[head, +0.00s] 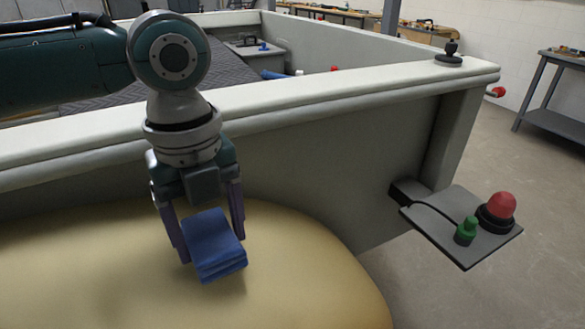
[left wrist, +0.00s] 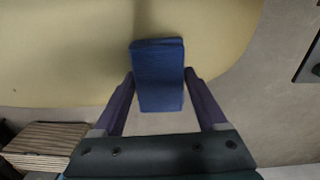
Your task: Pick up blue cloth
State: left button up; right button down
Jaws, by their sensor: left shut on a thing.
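The blue cloth (head: 214,246) is a folded block between the fingers of my left gripper (head: 212,243) in the head view. It also shows in the left wrist view (left wrist: 158,75), with a finger at each side. My left gripper is shut on the cloth and points down over the tan rounded surface (head: 300,270). I cannot tell whether the cloth's lower edge touches that surface. My right gripper does not show.
A pale shell wall (head: 330,105) with a thick rim stands behind the gripper. A grey bracket plate (head: 450,250) with a red dome (head: 502,205) and a green knob (head: 466,231) sticks out at the right. A black knob (head: 450,50) stands on the rim.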

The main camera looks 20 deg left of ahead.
aim_at(210, 233)
pick_arm(q)
jog(key=c, duration=0.7)
jog(key=shift+r, duration=0.1)
notch_tip(210, 233, up, 20)
jog(key=shift+f+p, duration=0.1)
jog(key=shift+p, duration=0.95)
